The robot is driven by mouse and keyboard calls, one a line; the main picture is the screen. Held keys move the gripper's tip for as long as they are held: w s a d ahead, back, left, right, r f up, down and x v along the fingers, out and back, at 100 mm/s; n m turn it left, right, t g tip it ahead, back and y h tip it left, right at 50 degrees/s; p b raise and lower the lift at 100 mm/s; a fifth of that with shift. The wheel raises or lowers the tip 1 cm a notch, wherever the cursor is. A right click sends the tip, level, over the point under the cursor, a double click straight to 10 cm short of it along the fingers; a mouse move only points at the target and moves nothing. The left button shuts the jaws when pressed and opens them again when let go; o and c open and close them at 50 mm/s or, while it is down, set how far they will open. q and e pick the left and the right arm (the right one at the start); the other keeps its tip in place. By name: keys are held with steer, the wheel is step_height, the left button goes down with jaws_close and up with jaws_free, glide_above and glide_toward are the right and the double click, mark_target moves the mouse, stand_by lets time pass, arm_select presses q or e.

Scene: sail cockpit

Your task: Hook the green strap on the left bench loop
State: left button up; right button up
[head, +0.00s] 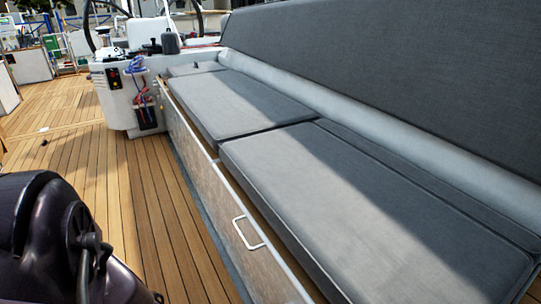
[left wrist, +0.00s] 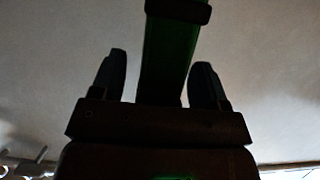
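A green strap (left wrist: 168,60) with a dark band (left wrist: 178,11) across it shows in the left wrist view. It runs between the two fingers of my left gripper (left wrist: 158,75). The fingers stand apart, with a narrow pale gap beside the strap low down; I see no clear grip on it. A pale, squared loop (head: 248,233) is on the front panel of the bench (head: 225,190) in the head view, low and near the middle. The strap and both grippers are not visible in the head view.
Grey cushions (head: 340,190) cover the bench, with a tall grey backrest (head: 400,75) behind. A white console (head: 130,90) with coiled ropes (head: 141,92) stands at the far end. The wooden deck (head: 105,175) beside the bench is mostly clear. A dark part of mine fills the lower left.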

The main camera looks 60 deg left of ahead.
arm_select(q)
steer(key=shift+s+r+p, duration=0.25)
steer(key=shift+s+p, duration=0.05)
steer(key=shift+s, duration=0.2)
steer(key=p+v, duration=0.3)
steer(key=v, duration=0.6)
steer(key=shift+s, duration=0.35)
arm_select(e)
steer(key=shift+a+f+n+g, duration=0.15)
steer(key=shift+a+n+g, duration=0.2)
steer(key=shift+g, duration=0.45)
arm_select(q)
steer(key=shift+a, duration=0.1)
